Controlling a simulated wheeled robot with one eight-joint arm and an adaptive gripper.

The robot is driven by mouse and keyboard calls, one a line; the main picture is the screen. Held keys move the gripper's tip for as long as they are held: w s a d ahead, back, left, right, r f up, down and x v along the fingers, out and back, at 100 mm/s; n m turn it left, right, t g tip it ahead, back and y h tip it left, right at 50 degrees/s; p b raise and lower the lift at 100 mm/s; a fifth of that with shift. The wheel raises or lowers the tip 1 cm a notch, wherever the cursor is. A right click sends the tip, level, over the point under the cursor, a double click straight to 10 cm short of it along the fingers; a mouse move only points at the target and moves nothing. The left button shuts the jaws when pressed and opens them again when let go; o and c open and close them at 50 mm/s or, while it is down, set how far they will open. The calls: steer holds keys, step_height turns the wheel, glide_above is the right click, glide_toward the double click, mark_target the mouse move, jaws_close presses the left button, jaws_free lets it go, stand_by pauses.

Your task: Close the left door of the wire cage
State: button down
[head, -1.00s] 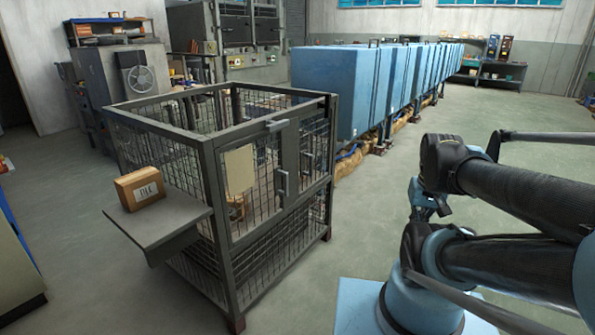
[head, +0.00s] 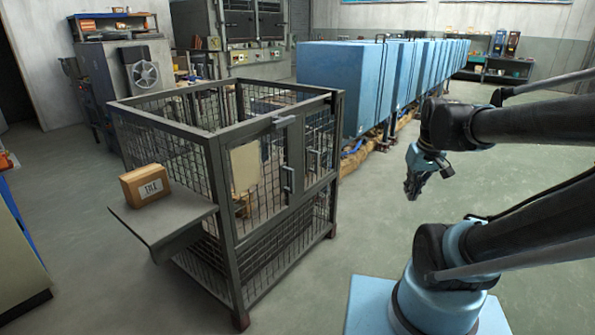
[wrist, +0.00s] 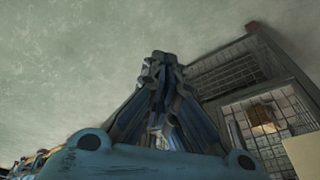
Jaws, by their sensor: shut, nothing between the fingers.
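The wire cage (head: 237,253) stands left of centre in the head view, with dark grey posts and mesh sides. Its left door (head: 245,168) bears a beige plate and a vertical handle (head: 287,178). This door looks flush or nearly flush with the cage front; I cannot tell whether a small gap is left. A narrower right door panel (head: 316,150) is beside it. My gripper (head: 411,193) is in free air to the right of the cage, clear of it, pointing down. In the wrist view my gripper's fingers (wrist: 163,62) are together and empty, with the cage frame (wrist: 222,57) at right.
A shelf (head: 165,221) with a cardboard box (head: 146,185) juts from the cage's left side. A row of blue cabinets (head: 343,85) stands behind the cage. Open floor (head: 365,215) lies between the cage and my arm.

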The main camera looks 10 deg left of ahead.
steer(key=w+a+r+n+y, duration=0.25)
steer(key=w+a+n, duration=0.25)
steer(key=w+a, duration=0.95)
steer(key=w+a+f+n, duration=0.1)
steer(key=w+a+n, duration=0.1)
steer(key=a, duration=0.7)
steer(key=w+a+f+n, duration=0.2)
steer(key=a, duration=0.7)
steer(key=w+a+f, duration=0.3)
steer(key=a+f, duration=0.4)
steer(key=f, duration=0.2)
steer(key=shift+w+a+g, duration=0.3)
steer(key=shift+a, duration=0.1)
steer(key=shift+y, duration=0.25)
steer(key=shift+w+a, duration=0.35)
steer(key=shift+a, duration=0.2)
steer(key=shift+w+a, duration=0.3)
steer(key=shift+a, duration=0.25)
